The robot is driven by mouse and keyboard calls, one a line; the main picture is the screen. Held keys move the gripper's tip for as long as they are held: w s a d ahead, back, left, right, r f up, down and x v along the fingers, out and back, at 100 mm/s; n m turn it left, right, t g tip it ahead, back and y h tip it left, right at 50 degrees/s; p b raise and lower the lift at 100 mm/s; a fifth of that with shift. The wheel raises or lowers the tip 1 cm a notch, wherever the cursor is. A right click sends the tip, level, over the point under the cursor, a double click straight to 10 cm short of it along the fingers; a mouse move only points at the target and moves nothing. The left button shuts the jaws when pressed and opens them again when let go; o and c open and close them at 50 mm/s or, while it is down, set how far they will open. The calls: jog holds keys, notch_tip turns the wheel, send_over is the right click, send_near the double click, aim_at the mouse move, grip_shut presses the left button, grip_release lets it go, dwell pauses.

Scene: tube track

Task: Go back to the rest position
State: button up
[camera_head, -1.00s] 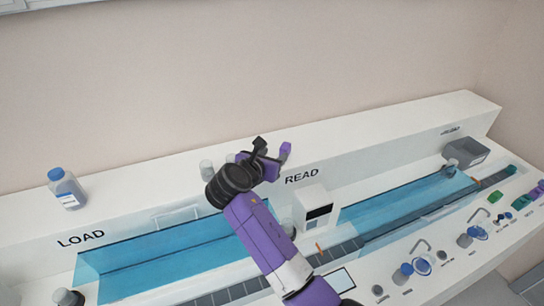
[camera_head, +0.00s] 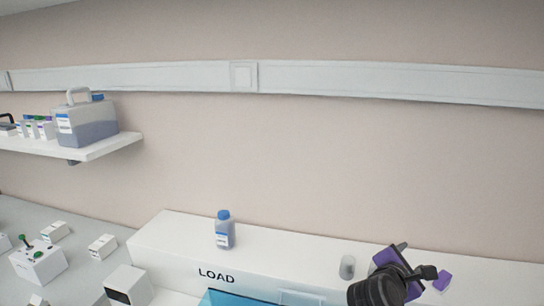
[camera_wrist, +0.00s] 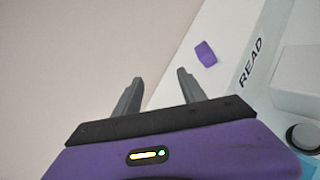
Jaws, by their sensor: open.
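My gripper (camera_wrist: 159,73) is open in the wrist view, with its two grey fingers spread and nothing between them. In the head view my gripper (camera_head: 424,271) is at the lower right, in front of the white ledge. A small purple block (camera_wrist: 206,53) sits on the ledge beyond the right finger, apart from it. The purple block (camera_head: 442,281) also shows just right of the gripper in the head view. The lower arm is cut off by the frame.
A blue-capped bottle (camera_head: 225,231) stands on the white ledge (camera_head: 290,248) above the LOAD label. A clear cylinder (camera_head: 347,267) stands just left of my gripper. A wall shelf (camera_head: 115,144) holds a large container (camera_head: 88,125). The wall space above the gripper is clear.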

jog(key=s+a+f+m+t+y, duration=0.3)
jog(key=s+a+m+y, duration=0.15)
jog(key=s+a, duration=0.25)
jog(key=s+a+f+m+t+y, duration=0.3)
jog(key=s+a+m+y, duration=0.1)
jog(key=s+a+m, duration=0.15)
jog(key=s+a+m+g+y+b, duration=0.1)
jog(key=s+m, duration=0.9)
jog(key=s, duration=2.7)
jog(key=shift+s+a+y, duration=0.35)
jog(key=shift+a+y, duration=0.2)
jog(key=shift+a, duration=0.5)
jog(key=shift+r, duration=0.1)
